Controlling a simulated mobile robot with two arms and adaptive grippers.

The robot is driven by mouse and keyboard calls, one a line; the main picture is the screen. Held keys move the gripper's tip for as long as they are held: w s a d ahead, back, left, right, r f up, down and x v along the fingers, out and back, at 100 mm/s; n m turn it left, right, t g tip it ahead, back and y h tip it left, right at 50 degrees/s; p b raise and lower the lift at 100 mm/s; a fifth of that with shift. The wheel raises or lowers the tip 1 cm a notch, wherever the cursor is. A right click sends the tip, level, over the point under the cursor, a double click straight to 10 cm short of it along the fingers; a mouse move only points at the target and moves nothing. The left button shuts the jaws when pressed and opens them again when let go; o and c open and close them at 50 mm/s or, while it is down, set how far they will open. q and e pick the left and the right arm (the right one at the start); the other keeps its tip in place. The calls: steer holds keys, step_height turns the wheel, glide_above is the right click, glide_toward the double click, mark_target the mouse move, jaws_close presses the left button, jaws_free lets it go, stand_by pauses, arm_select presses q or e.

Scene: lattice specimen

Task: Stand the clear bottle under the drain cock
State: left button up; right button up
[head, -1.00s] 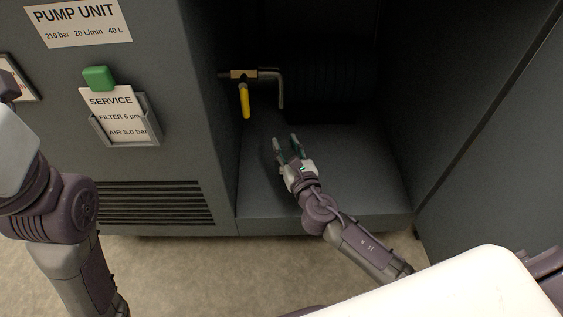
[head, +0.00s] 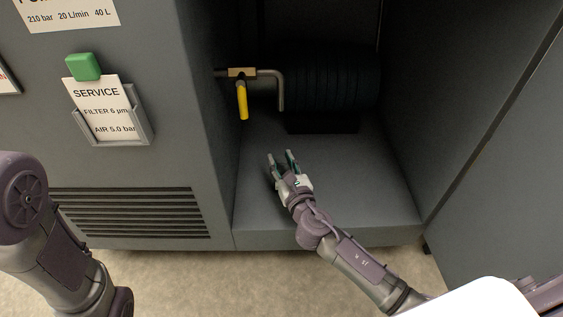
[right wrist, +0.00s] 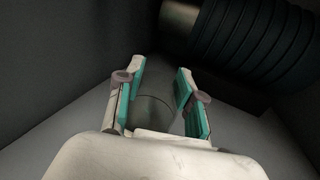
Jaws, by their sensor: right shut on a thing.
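The drain cock (head: 242,73) has a brass body, a yellow lever hanging down and a grey spout pipe (head: 281,92) bent downward, on the left side of the cabinet recess. My right gripper (head: 281,157) is inside the recess, below the spout end in the head view and apart from it. It is shut on the clear bottle (right wrist: 155,110), whose faint round outline shows between the teal finger pads in the right wrist view. The bottle is hardly visible in the head view, and I cannot tell whether its base touches the floor. My left gripper is out of view.
The recess floor (head: 345,190) is flat, grey and clear around the gripper. A dark ribbed cylinder (head: 330,80) fills the back. The left cabinet wall carries a service card in a holder (head: 112,125) and a vent grille (head: 130,212). A grey panel (head: 500,190) bounds the right.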

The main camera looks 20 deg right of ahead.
steer(key=shift+f, duration=0.2)
steer(key=o, duration=1.1)
steer(key=shift+o, duration=0.2)
